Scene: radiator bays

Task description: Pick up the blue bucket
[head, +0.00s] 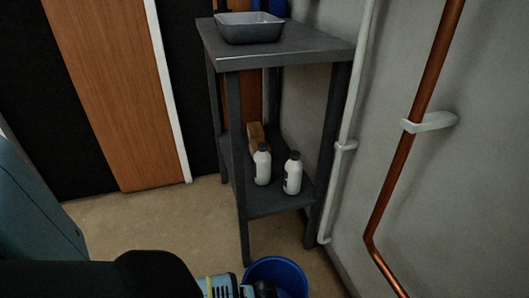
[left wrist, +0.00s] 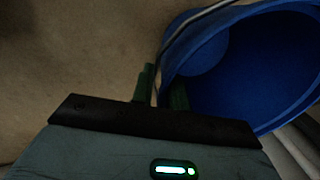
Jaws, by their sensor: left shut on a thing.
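The blue bucket (head: 283,270) is at the bottom edge of the head view, near the front leg of the grey shelf stand. Its lower part is cut off by the frame. In the left wrist view the bucket (left wrist: 262,62) fills the upper right, and I look into its empty-looking inside. My left gripper (left wrist: 162,84) is shut at the bucket's near edge, with one finger on each side of the rim and thin grey handle. Which of these two it grips is hard to tell. My right gripper is in neither view.
A grey shelf stand (head: 228,100) holds a grey tray (head: 249,28) on top. Two white bottles (head: 262,167) (head: 292,174) and a tan block stand on its lower shelf. A white pipe and a copper pipe (head: 408,130) run along the right wall. The floor at left is clear.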

